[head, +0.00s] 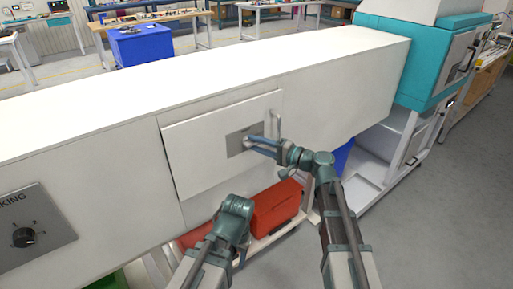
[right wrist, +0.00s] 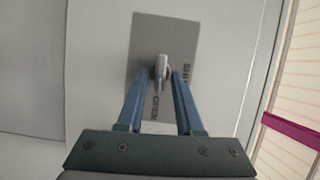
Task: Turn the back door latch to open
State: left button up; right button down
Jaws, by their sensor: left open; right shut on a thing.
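The back door (head: 195,150) is a pale panel in the side of a long white machine, and it looks closed. A grey latch plate (head: 236,146) sits on it. In the right wrist view the plate (right wrist: 150,35) bears a small grey latch lever (right wrist: 162,72). The lever points down toward lettering that seems to read OPEN; other lettering is to its right. My right gripper (head: 252,141) is shut on the lever, its blue fingers (right wrist: 157,92) on either side. My left gripper (head: 236,207) is open, low in front of the machine, its fingertips hard to make out.
A door handle (head: 276,124) stands just right of the latch. Red bins (head: 276,206) are below the machine, near my left gripper. A panel with a black knob (head: 24,237) is at the left. Grey floor at the right (head: 440,220) is clear.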

jog(key=shift+f+m, duration=0.1)
jog(key=shift+m, duration=0.2)
dwell(0.4)
jog(key=c, duration=0.9)
grip_release()
jog(key=v, duration=1.3)
jog(key=shift+s+d+f, duration=0.2)
jog(key=shift+s+d, duration=0.05)
jog(key=shift+d, duration=0.05)
